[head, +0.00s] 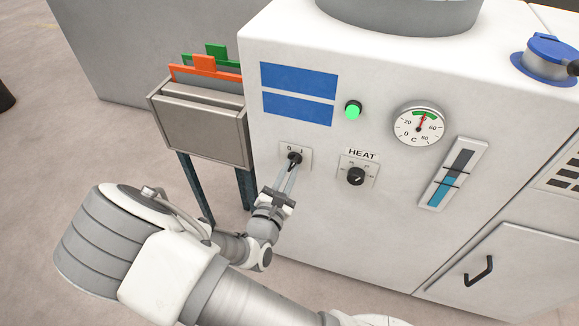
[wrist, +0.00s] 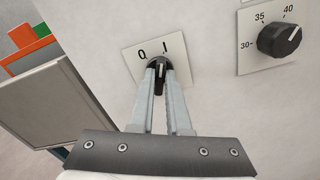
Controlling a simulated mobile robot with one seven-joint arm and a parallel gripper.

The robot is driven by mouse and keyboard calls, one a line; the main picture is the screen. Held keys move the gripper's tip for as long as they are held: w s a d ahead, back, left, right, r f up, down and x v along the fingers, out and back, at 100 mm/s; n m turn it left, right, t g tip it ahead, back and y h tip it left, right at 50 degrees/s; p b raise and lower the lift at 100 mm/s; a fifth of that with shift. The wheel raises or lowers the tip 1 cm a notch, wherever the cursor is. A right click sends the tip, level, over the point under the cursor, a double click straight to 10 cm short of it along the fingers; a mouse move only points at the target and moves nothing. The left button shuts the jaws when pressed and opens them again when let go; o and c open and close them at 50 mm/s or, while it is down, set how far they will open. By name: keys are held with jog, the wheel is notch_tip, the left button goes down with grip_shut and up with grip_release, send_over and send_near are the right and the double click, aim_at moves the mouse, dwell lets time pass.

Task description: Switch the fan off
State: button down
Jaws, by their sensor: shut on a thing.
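The black rotary switch (head: 295,157) sits on a small plate marked 0 and I on the machine's white front. It also shows in the wrist view (wrist: 161,72), where its white pointer line stands roughly upright; I cannot tell exactly which mark it points to. My gripper (head: 290,168) reaches up to the switch from below. In the wrist view its two fingers (wrist: 161,80) are shut on the switch knob, one on each side, and partly hide it. A green lamp (head: 353,111) above the switch looks lit.
The HEAT knob (head: 356,176) is close to the right of the switch. A dial gauge (head: 419,124) and a blue level gauge (head: 452,175) are further right. A grey bin (head: 203,127) with orange and green sheets stands to the left of the machine.

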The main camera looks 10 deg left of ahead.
jog(key=n+p, duration=0.5)
jog(key=shift+r, duration=0.2)
jog(key=n+p, duration=0.1)
jog(key=n, duration=0.1)
jog(key=n+p, duration=0.2)
jog(key=n, duration=0.1)
jog(key=shift+a+f, duration=0.15)
jog(key=shift+f, duration=0.05)
jog(key=shift+n, duration=0.4)
jog(key=c, duration=0.9)
grip_release()
jog(key=s, duration=0.5)
jog(key=s+a, duration=0.1)
jog(key=s, duration=0.5)
jog(key=s+p, duration=0.1)
jog(key=s, duration=0.5)
jog(key=shift+s+a, duration=0.2)
